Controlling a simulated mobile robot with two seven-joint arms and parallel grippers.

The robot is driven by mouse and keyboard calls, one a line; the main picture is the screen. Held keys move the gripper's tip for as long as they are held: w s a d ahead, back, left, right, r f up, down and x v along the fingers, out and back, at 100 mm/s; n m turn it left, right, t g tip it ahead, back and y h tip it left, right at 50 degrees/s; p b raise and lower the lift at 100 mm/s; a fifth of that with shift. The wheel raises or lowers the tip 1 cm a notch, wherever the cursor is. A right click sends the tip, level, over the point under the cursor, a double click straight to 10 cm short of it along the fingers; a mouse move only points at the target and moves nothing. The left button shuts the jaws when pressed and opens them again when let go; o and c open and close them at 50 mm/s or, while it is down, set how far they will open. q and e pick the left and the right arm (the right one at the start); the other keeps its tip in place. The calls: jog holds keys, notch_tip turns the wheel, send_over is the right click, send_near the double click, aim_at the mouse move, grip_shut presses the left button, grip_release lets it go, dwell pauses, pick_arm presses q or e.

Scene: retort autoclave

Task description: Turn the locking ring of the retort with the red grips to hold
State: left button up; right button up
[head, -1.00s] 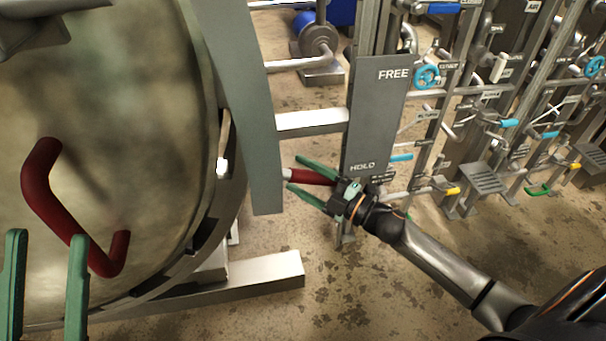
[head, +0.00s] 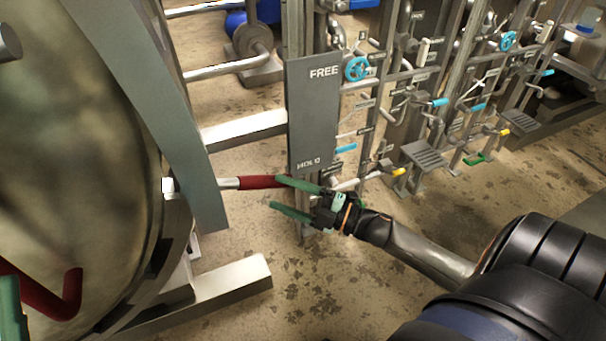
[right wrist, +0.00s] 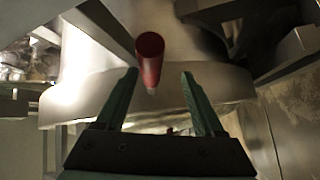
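The retort's large round door (head: 70,150) fills the left of the head view. A rod with a red grip (head: 262,182) sticks out to the right from its rim, level with the HOLD mark on the grey sign (head: 312,120). My right gripper (head: 275,195) is open, at the grip's outer end and a little below it. In the right wrist view the red grip (right wrist: 150,60) lies ahead of the spread fingers (right wrist: 160,95), with nothing clasped. Another red handle (head: 70,295) is on the door at lower left. One finger of my left gripper (head: 10,310) shows at the left edge.
A grey beam (head: 150,110) slants in front of the door's rim. A pale frame foot (head: 230,280) lies on the floor below. Pipes, valves and a blue handwheel (head: 357,69) stand behind the sign. The floor below my right gripper is clear.

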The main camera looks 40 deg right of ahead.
jog(key=shift+p+v, duration=0.35)
jog(key=shift+v, duration=1.95)
